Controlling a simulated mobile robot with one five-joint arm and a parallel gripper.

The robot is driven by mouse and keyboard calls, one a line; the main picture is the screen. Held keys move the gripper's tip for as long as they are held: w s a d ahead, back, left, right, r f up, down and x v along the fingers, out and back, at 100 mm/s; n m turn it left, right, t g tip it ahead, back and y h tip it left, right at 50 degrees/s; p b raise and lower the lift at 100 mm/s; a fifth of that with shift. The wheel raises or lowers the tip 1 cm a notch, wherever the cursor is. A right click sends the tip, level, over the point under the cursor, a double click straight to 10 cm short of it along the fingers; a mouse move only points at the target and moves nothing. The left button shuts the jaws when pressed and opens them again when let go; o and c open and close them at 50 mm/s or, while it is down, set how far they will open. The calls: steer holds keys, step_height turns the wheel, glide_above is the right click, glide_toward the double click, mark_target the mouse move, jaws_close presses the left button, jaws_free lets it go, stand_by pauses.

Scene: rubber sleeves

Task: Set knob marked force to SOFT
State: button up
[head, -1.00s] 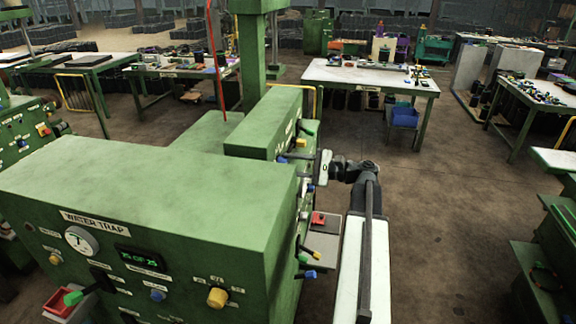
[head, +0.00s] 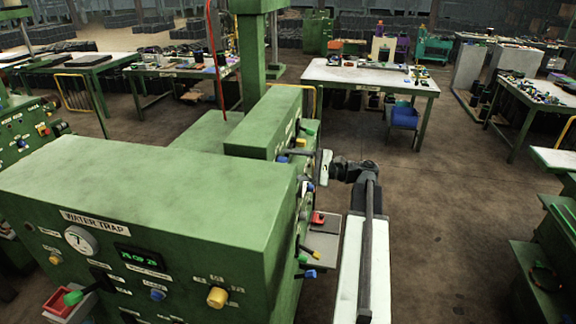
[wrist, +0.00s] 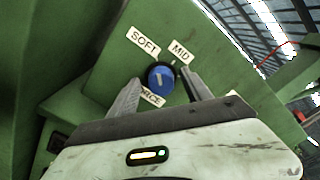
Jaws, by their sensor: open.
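In the wrist view a blue knob (wrist: 161,78) sits on a green panel face, with a pale mark on it. Which label the mark points to is hard to tell. A SOFT label (wrist: 142,38) is above left of the knob and a MID label (wrist: 180,52) above right. The FORCE label (wrist: 151,97) is just below, partly hidden by a finger. My gripper (wrist: 161,77) is open, with one finger on each side of the knob; contact is not clear. In the head view my gripper (head: 310,160) is at the right side face of the green machine.
The machine (head: 150,180) carries several other knobs and levers near my arm, including blue-tipped levers (head: 309,273) and a red button (head: 318,218) on a small box. Open floor (head: 450,220) lies to the right. A white-topped table (head: 370,76) stands behind.

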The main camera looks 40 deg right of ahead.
steer(key=v, duration=0.7)
steer(key=shift+s+d, duration=0.25)
